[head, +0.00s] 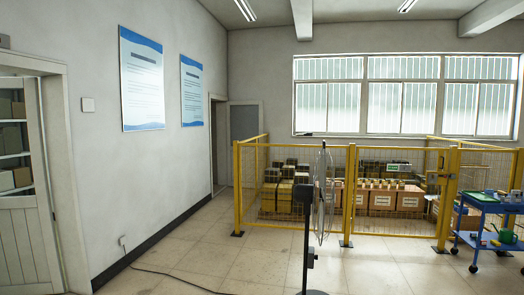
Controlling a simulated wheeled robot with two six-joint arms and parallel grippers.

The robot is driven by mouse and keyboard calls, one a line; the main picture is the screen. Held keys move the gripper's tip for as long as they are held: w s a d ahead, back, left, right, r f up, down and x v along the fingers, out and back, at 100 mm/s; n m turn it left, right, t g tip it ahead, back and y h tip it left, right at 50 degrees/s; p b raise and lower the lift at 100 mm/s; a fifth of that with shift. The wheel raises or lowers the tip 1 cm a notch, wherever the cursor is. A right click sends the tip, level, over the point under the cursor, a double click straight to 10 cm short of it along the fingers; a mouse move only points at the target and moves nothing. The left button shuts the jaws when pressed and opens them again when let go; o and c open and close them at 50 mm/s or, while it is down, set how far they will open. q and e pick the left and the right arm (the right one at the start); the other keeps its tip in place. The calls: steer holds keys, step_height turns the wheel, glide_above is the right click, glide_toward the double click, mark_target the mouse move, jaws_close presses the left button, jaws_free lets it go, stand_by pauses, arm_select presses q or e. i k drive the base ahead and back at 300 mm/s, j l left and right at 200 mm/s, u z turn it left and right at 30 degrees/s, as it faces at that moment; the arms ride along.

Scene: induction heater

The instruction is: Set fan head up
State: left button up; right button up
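A black pedestal fan stands on the tiled floor right of the middle in the head view. Its fan head (321,192) is a round wire cage seen nearly edge-on, with a dark motor housing (302,193) on its left side. The cage looks close to upright and faces right. A black pole (307,250) runs down to a dark base (313,292) at the bottom edge, which is partly cut off. Neither of my grippers is in the view.
A yellow wire fence (278,229) stands behind the fan, with stacked boxes (396,197) inside. A blue trolley (492,216) with tools stands at the right. A cable (168,272) crosses the floor from a wall socket (122,241). Floor left of the fan is mostly clear.

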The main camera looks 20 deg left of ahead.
mark_target(300, 190)
steer(key=u, duration=0.15)
steer(key=i, duration=0.55)
steer(key=i+j+z, duration=0.15)
steer(key=i, duration=0.4)
steer(key=i+j, duration=0.1)
steer(key=i, duration=0.45)
steer(key=i+j+z, duration=0.15)
steer(key=i, duration=0.4)
steer(key=i+j, duration=0.15)
steer(key=i, duration=0.35)
steer(key=i+j+z, duration=0.15)
steer(key=i, duration=0.4)
